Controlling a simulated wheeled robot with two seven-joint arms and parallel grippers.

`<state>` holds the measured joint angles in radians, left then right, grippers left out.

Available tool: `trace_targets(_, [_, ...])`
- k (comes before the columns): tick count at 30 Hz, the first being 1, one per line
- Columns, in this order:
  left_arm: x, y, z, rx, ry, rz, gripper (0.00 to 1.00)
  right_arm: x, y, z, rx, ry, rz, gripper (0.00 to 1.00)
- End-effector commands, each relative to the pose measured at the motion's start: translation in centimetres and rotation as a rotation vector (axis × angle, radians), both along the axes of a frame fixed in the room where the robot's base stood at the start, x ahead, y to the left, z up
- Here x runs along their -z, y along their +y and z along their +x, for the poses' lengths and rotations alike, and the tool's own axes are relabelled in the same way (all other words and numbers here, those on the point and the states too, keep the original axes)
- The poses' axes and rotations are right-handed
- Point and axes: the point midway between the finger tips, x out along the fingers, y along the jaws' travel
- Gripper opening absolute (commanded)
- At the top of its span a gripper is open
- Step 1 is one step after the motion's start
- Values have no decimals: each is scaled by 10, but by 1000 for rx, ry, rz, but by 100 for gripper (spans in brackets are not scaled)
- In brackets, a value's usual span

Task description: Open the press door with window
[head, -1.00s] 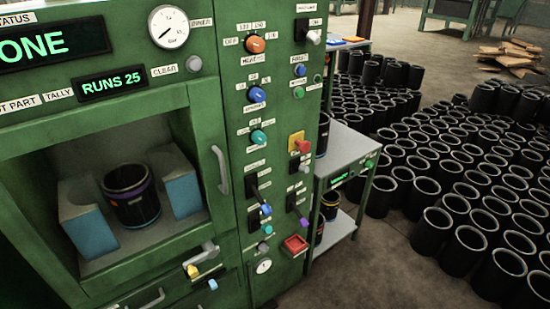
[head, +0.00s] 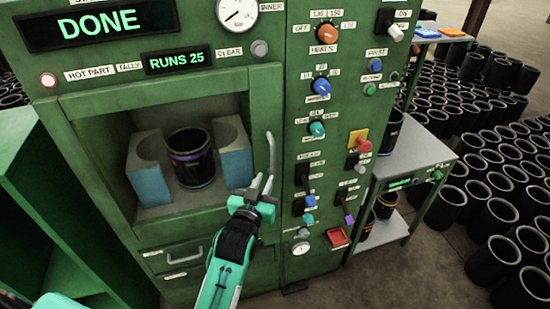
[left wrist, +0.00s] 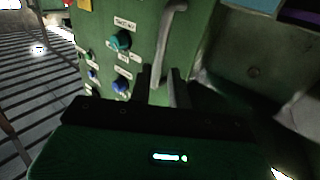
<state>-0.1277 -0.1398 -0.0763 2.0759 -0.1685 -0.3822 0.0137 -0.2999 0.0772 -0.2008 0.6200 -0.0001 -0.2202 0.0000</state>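The green press door (head: 255,215) has a large window and appears closed in the machine's front. Its grey upright handle (head: 270,152) is on the door's right side. Through the window I see a black sleeve (head: 192,170) with a purple band between two blue-grey blocks. My left gripper (head: 262,185), teal with grey fingers, is at the handle's lower end. In the left wrist view the handle (left wrist: 168,45) runs down toward the gap between the dark fingers (left wrist: 162,85). The fingers are apart; I cannot tell whether they touch the handle. My right gripper is out of view.
A control panel (head: 340,110) with knobs, switches and a red button (head: 363,146) is right of the door. A grey side table (head: 415,160) stands beyond it. Many black sleeves (head: 495,225) cover the floor at right. A drawer handle (head: 185,256) is below.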

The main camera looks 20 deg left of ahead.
Motion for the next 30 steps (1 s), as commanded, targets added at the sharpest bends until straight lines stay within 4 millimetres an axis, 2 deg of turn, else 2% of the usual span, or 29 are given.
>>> trace_targets(1, [-4,0,11,0,-1,1,19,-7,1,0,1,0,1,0])
trace_targets(6, [-3,0,44,0,1,1,19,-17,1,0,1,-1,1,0])
trace_targets(13, [-2,1,75,0,0,1,19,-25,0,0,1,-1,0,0])
trace_targets(18, [0,1,84,0,0,0,19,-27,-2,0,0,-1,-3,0])
trace_targets(27, [0,1,85,0,0,0,19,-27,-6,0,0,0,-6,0])
trace_targets(30, [0,1,85,0,0,0,0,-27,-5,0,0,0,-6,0])
